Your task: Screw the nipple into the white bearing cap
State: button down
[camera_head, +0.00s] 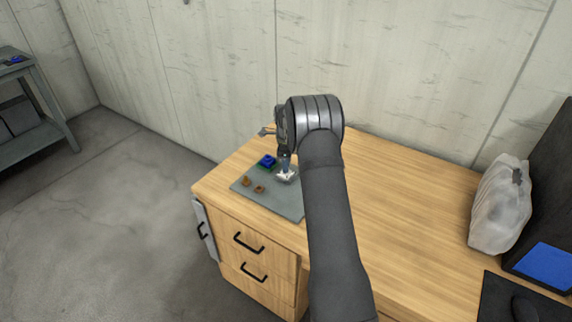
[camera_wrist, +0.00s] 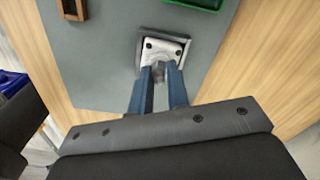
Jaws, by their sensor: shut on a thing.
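The white bearing cap (camera_head: 288,176) sits on the grey-green mat (camera_head: 280,204) on the desk. In the wrist view the cap (camera_wrist: 157,44) is a pale square block with dark screw holes on its upper face, inside a darker rim. My gripper (camera_head: 285,165) points down right at the cap. In the wrist view its two blue fingers (camera_wrist: 160,70) are shut on a small grey piece, seemingly the nipple (camera_wrist: 160,66), at the cap's near side. The fingers hide most of the nipple. I cannot tell whether its tip is in the hole.
Two brown blocks (camera_head: 246,182) (camera_head: 259,190) lie on the mat left of the cap. A white bag (camera_head: 501,205) stands far right. The desk's middle is clear.

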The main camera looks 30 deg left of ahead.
jog(key=m, duration=0.5)
jog(key=c, duration=1.5)
grip_release()
jog(key=n, duration=1.2)
jog(key=shift+c, duration=0.4)
